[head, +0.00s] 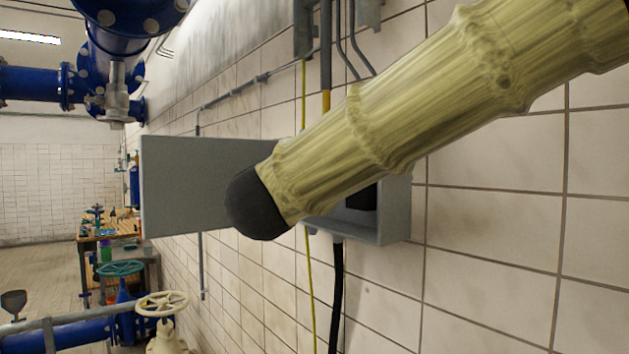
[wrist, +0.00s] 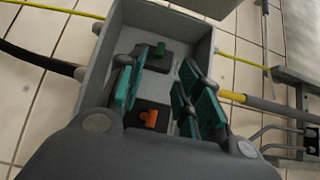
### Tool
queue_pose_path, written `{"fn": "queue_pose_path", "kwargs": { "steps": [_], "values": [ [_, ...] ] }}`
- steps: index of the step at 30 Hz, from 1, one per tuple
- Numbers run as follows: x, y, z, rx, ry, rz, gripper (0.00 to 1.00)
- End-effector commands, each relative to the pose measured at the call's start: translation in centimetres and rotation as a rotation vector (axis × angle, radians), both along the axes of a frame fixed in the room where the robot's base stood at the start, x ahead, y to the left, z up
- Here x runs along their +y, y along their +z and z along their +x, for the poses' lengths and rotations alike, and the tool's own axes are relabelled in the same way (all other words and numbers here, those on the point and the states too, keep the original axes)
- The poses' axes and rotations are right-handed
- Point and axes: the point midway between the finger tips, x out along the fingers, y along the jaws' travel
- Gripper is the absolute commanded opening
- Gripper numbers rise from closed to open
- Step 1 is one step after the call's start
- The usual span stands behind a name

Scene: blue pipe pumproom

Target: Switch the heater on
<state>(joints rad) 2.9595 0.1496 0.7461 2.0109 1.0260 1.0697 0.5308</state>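A grey wall box (head: 385,225) hangs on the tiled wall with its door (head: 200,185) swung open to the left. My arm crosses in front of it and hides most of its inside and my gripper in the head view. In the wrist view the open box (wrist: 190,25) holds a green switch (wrist: 160,49) on a dark base and an orange switch (wrist: 149,117) on another. My gripper (wrist: 162,75) is open, its teal-padded fingers spread on either side of the switches. Nothing shows between the pads as held. Contact with the switches cannot be told. No label marks the heater.
A black cable (head: 337,290) and a yellow line (head: 309,280) run down below the box. Conduits (head: 326,60) come in from above. Blue pipes (head: 30,82), a cream handwheel (head: 162,303) and a workbench (head: 105,235) stand to the left.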

Motion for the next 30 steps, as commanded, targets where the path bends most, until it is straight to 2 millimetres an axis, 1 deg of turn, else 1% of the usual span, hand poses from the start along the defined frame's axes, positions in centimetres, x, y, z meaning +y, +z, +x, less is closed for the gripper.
{"fn": "queue_pose_path", "kwargs": {
  "steps": [3,10,15,18,24,30],
  "values": [
    [-0.2,0.3,1.5,0.0,-0.002,-0.005,0.35],
    [-0.7,0.3,4.2,0.0,-0.003,-0.005,0.35],
    [-1.2,0.3,6.9,0.001,-0.003,-0.003,0.35],
    [-1.3,0.3,8.0,0.001,-0.002,-0.003,0.35],
    [-1.6,0.2,9.3,0.001,-0.003,-0.001,0.35],
    [-1.6,0.1,9.5,-0.001,-0.003,-0.002,0.35]
  ]
}}
